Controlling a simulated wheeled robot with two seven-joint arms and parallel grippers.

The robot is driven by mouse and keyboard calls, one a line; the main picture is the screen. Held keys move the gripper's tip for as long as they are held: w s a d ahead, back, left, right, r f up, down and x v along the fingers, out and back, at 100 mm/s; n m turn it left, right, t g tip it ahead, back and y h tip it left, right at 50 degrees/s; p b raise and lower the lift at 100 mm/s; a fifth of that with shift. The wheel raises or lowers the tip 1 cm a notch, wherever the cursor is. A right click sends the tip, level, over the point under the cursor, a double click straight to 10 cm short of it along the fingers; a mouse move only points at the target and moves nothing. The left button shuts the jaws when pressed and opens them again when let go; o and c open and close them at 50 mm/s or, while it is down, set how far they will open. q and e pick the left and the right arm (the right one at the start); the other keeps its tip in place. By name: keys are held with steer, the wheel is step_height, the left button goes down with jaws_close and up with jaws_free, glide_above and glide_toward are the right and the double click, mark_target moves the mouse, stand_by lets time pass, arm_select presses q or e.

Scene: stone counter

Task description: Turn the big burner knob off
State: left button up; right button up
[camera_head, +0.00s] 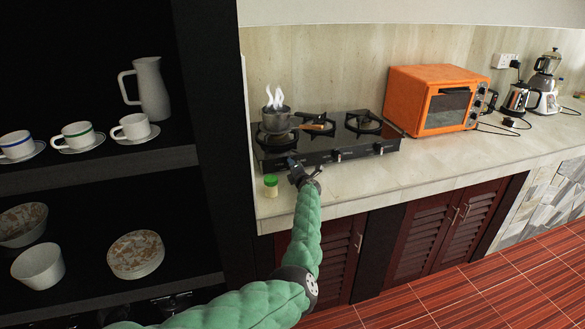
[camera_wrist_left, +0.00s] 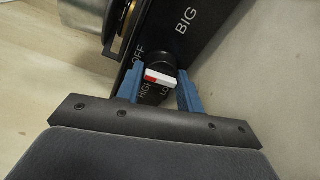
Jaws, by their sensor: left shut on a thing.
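The black gas stove (camera_head: 328,158) stands on the counter, with its knobs along the front panel. In the left wrist view, the big burner knob (camera_wrist_left: 160,78) is black with a red and white bar, next to the word BIG. The labels OFF, HIGH and LO surround it. The bar lies roughly crosswise, its red end on the side of OFF and HIGH; which mark it points to is unclear. My left gripper (camera_wrist_left: 160,90) has its blue fingers on either side of the knob, shut on it. In the head view this gripper (camera_head: 293,166) is at the stove's left front and hides the knob.
A steaming pot (camera_head: 276,120) sits on the left burner. A green-lidded jar (camera_head: 270,186) stands close left of my gripper. An orange oven (camera_head: 432,98) stands right of the stove. Shelves with cups and bowls are at left. The counter front right of my gripper is clear.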

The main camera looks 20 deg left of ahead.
arm_select(q)
steer(key=shift+m, duration=0.3)
arm_select(e)
steer(key=shift+s+f, duration=0.25)
steer(key=shift+s, duration=0.1)
steer(key=shift+s+f, duration=0.1)
steer(key=shift+s, duration=0.05)
arm_select(q)
steer(key=shift+r, duration=0.1)
steer(key=o, duration=1)
steer(key=shift+c, duration=0.2)
steer(key=shift+w, duration=0.1)
arm_select(e)
steer(key=shift+w+a+r, duration=0.15)
steer(key=shift+w+r, duration=0.05)
steer(key=shift+w, duration=0.2)
